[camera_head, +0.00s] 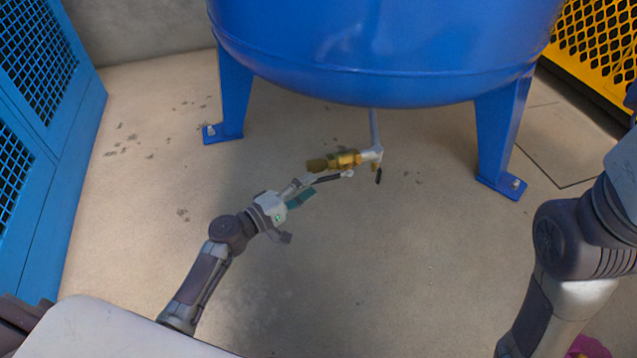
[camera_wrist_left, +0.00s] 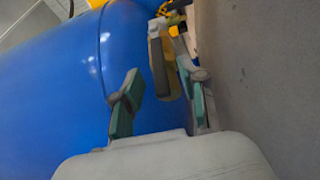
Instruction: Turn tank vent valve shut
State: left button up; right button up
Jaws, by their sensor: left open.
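The blue tank (camera_head: 380,50) stands on legs at the top of the head view. A thin pipe (camera_head: 374,128) comes down from its underside to a brass valve (camera_head: 342,160) lying roughly level above the floor. My left gripper (camera_head: 308,190) is at the near-left end of this bar; contact cannot be told. In the left wrist view its teal-padded fingers (camera_wrist_left: 163,88) are apart, with the valve (camera_wrist_left: 172,75) beyond and between them. My right gripper is not visible.
Tank legs (camera_head: 234,95) (camera_head: 500,135) stand on both sides of the valve. A blue mesh panel (camera_head: 40,130) is at left and a yellow mesh guard (camera_head: 595,45) at upper right. The floor (camera_head: 330,270) below the valve is clear.

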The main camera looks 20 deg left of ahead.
aim_at(318, 181)
pick_arm(q)
jog(key=shift+b+x, duration=0.3)
jog(key=shift+x, duration=1.55)
grip_shut()
